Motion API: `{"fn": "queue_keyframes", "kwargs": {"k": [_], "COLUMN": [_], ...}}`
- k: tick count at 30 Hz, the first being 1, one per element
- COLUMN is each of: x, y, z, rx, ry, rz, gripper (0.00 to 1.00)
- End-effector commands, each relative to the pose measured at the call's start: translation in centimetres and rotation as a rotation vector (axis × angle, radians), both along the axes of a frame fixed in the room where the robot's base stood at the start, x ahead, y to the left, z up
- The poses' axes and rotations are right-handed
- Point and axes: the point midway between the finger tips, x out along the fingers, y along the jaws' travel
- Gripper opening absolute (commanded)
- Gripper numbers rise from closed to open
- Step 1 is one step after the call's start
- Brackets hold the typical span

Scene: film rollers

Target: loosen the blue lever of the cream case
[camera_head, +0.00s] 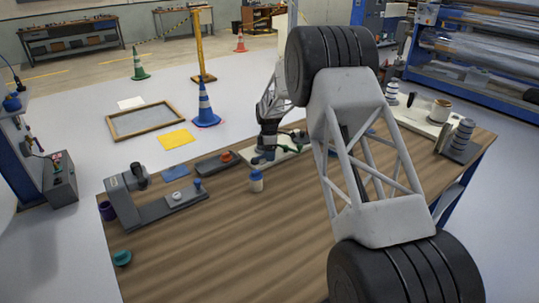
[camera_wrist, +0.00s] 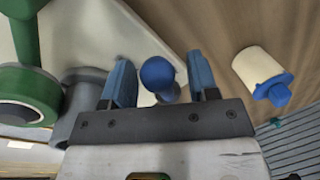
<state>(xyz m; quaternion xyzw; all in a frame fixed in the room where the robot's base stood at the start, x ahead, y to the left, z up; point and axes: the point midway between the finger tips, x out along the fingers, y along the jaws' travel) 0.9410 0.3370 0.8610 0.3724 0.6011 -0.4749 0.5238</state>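The cream case (camera_wrist: 88,32) fills the upper left of the wrist view, and part of it shows on the bench in the head view (camera_head: 290,153), partly behind my arm. Its lever shows as a round blue knob (camera_wrist: 157,72) on a short stem. My gripper (camera_wrist: 160,60) is open, with one blue finger on each side of the knob and a small visible gap on both sides. I cannot tell the lever's angle. In the head view the lever is hidden by my gripper and arm.
A green roller part (camera_wrist: 28,95) lies close left of my fingers. A cream bottle with a blue cap (camera_wrist: 262,72) stands to the right, also in the head view (camera_head: 256,183). A grey device (camera_head: 150,205) stands left on the wooden bench (camera_head: 230,245), whose front is clear.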

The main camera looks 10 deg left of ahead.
Motion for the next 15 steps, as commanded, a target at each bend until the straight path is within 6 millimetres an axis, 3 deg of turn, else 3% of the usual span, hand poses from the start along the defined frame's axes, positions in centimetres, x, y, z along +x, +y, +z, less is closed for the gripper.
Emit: {"fn": "queue_keyframes", "kwargs": {"k": [8,15], "x": [0.0,0.3], "y": [0.0,0.1], "z": [0.1,1.6], "rx": [0.0,0.0], "ry": [0.0,-0.001], "rz": [0.0,0.0], "gripper": [0.54,0.54]}}
